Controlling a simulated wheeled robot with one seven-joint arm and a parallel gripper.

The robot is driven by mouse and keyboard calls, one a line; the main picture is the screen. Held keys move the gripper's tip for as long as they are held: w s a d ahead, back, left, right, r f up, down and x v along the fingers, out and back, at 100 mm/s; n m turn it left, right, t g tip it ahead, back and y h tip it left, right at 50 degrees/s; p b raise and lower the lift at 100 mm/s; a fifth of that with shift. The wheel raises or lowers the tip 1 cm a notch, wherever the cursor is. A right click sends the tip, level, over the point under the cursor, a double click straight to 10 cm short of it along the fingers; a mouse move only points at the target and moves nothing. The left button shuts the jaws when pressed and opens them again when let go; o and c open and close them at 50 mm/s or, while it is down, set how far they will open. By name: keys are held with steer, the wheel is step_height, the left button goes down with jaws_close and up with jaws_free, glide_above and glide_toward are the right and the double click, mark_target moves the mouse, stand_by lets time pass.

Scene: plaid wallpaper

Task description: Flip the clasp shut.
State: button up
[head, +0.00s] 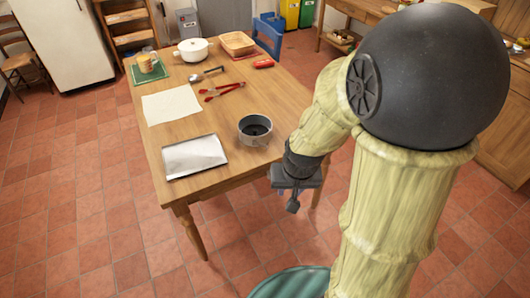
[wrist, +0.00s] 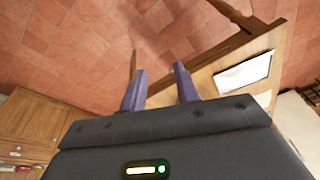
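I cannot make out a clasp in either view. A small jar-like container (head: 147,63), yellowish with a pale top, stands on a green mat (head: 135,76) at the table's far left corner; its details are too small to tell. My gripper (head: 293,203) hangs beside the table's near right edge, apart from the table and far from the jar. In the wrist view its two purple-grey fingers (wrist: 159,69) stand apart with nothing between them, floor tiles behind.
The wooden table (head: 220,170) holds a grey pan (head: 255,130), silver tray (head: 194,157), white sheet (head: 171,104), red tongs (head: 224,90), ladle (head: 205,75), white pot (head: 193,49) and basket (head: 238,43). Floor at left is clear.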

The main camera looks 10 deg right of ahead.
mark_target(266, 148)
steer(key=w+a+f+m+t+h+b, duration=0.15)
steer(key=w+f+b, duration=0.25)
steer(key=w+f, duration=0.4)
steer(key=w+a+f+m+t+h+b, duration=0.1)
steer(key=w+f+m+h+b, duration=0.2)
steer(key=w+f, duration=0.5)
steer(key=w+a+t+h+b, duration=0.2)
steer(key=w+a+t+b, duration=0.1)
steer(key=w+a+t, duration=0.2)
steer(key=shift+w+a+f+t, duration=0.15)
steer(key=shift+w+a+t, duration=0.25)
steer(key=shift+a+t, duration=0.25)
steer(key=shift+d+h, duration=0.1)
steer(key=shift+h, duration=0.15)
steer(key=x, duration=1.7)
steer(key=shift+w+f, duration=0.1)
steer(key=shift+w, duration=0.15)
